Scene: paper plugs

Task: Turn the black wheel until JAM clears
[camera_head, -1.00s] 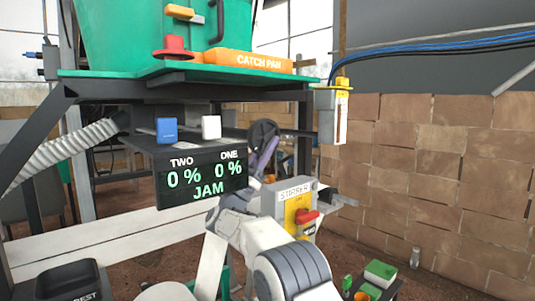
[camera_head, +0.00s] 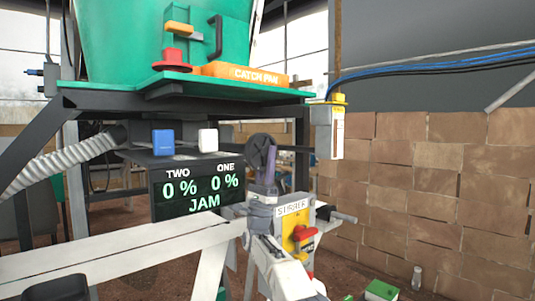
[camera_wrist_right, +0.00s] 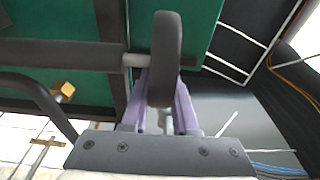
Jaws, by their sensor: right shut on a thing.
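The black wheel (camera_head: 262,149) is on a shaft under the green machine, just right of the display. In the right wrist view the black wheel (camera_wrist_right: 165,60) stands edge-on between the purple fingers of my right gripper (camera_wrist_right: 166,105). My right gripper (camera_head: 270,170) reaches up from below and is shut on the wheel's rim. The display (camera_head: 197,187) reads TWO 0 %, ONE 0 % and JAM in green. My left gripper is not in view.
A box marked STIRRER (camera_head: 292,212) with a red knob (camera_head: 304,234) stands close to my right arm. The orange catch pan (camera_head: 243,74) lies on the green shelf above. A blue block (camera_head: 163,142) and a white block (camera_head: 208,140) sit above the display. A brick wall (camera_head: 430,190) is at right.

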